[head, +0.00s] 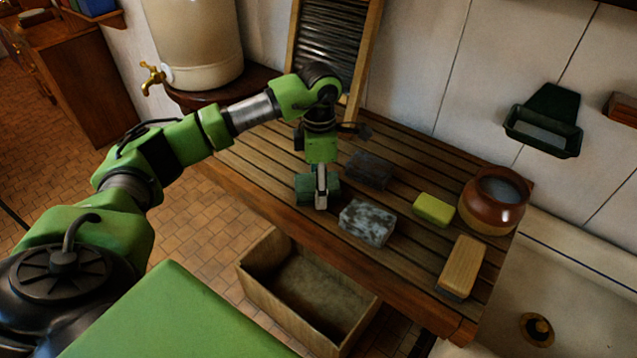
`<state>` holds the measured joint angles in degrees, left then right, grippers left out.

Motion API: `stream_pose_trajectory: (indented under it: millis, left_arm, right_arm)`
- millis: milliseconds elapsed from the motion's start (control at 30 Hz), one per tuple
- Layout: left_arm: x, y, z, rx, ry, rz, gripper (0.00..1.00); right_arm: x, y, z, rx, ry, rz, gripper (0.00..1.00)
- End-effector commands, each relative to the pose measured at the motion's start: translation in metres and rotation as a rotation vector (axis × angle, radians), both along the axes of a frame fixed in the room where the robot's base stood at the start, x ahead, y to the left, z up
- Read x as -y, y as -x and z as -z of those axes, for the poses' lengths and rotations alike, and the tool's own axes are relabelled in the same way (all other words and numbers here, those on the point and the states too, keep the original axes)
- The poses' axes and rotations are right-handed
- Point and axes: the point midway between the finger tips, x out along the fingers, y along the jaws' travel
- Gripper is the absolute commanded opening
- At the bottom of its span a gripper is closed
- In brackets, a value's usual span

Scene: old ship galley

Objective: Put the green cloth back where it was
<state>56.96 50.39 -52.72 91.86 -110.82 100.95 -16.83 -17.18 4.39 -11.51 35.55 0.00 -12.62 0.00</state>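The green cloth (304,188) looks like a small dark green folded block near the front edge of the slatted wooden table (255,152). My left gripper (321,196) points down at it. One finger lies in front of the cloth, and green shows on both sides of it. The far finger is hidden, so I cannot tell whether the gripper is closed on the cloth. I also cannot tell whether the cloth touches the table or is just above it. My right gripper is out of view.
A mottled grey block (368,222) and a dark blue-grey block (369,170) lie close by. Further right are a lime block (433,209), a brush (462,266) and a brown pot (493,203). A washboard (334,40) stands behind. An open wooden box (262,292) is below the front edge.

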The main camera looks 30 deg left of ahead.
Motion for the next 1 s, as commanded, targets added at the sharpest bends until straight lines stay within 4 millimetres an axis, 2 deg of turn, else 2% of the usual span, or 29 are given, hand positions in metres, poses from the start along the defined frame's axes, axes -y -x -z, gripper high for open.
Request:
stream_pose_trajectory:
  millis: [167,467,533,733,1000]
  left_arm:
    - [0.000,-0.002,-0.024,0.007,0.001,0.000,0.62]
    - [0.002,-0.002,-0.091,0.006,0.001,0.001,0.62]
    - [0.001,-0.001,-0.103,0.004,0.000,0.001,0.62]
    - [0.001,0.000,-0.119,0.001,-0.001,-0.001,0.62]
    - [0.001,0.000,-0.121,-0.001,0.001,0.000,0.62]
  right_arm:
    - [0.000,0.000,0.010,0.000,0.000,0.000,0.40]
    - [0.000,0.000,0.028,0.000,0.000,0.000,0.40]
    - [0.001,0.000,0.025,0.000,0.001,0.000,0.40]
    - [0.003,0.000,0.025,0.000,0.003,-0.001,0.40]
    - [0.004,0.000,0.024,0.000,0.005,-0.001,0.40]
